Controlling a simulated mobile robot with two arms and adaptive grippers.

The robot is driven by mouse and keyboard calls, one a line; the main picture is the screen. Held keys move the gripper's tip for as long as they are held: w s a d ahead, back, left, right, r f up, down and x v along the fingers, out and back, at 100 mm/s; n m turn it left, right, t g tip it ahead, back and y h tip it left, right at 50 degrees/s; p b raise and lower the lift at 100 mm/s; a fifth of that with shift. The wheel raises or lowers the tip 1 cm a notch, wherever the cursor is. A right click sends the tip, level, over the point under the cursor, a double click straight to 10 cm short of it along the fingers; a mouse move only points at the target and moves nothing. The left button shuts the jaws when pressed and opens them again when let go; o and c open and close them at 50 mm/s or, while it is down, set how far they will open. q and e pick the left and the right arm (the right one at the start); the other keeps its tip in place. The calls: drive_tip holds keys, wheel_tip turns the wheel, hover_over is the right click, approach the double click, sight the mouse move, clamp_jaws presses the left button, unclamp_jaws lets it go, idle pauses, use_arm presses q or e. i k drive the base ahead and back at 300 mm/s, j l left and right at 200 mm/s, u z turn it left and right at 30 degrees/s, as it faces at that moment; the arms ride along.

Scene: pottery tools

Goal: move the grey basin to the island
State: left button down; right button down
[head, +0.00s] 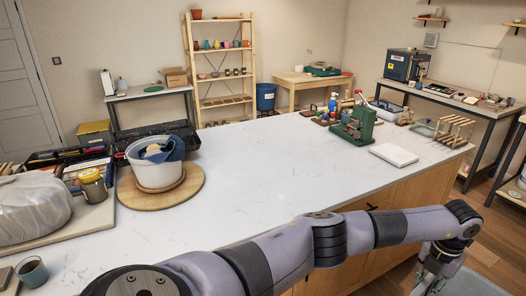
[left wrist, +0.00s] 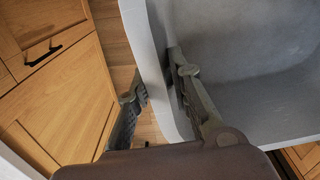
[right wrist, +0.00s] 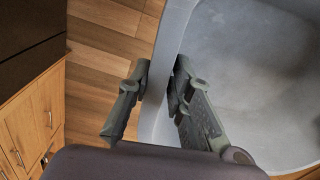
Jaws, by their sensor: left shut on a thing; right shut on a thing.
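The grey basin (left wrist: 250,60) fills much of the left wrist view; its inside also shows in the right wrist view (right wrist: 260,60). Part of it shows at the lower right of the head view (head: 474,283), beside the island and below its top. My left gripper (left wrist: 160,90) is shut on the basin's wall, one finger inside and one outside. My right gripper (right wrist: 155,95) grips another part of the wall the same way. In the head view one arm reaches across the front to a gripper (head: 430,272) at the basin. The island (head: 270,185) has a white marbled top.
On the island, a white bucket (head: 155,172) stands on a round wooden board at left, near a bagged lump (head: 35,208). A green device (head: 357,125) and white slab (head: 394,154) sit at right. The middle of the top is clear. Wooden floor shows below the basin.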

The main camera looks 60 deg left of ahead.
sight(311, 173)
drive_tip(key=u, duration=1.2)
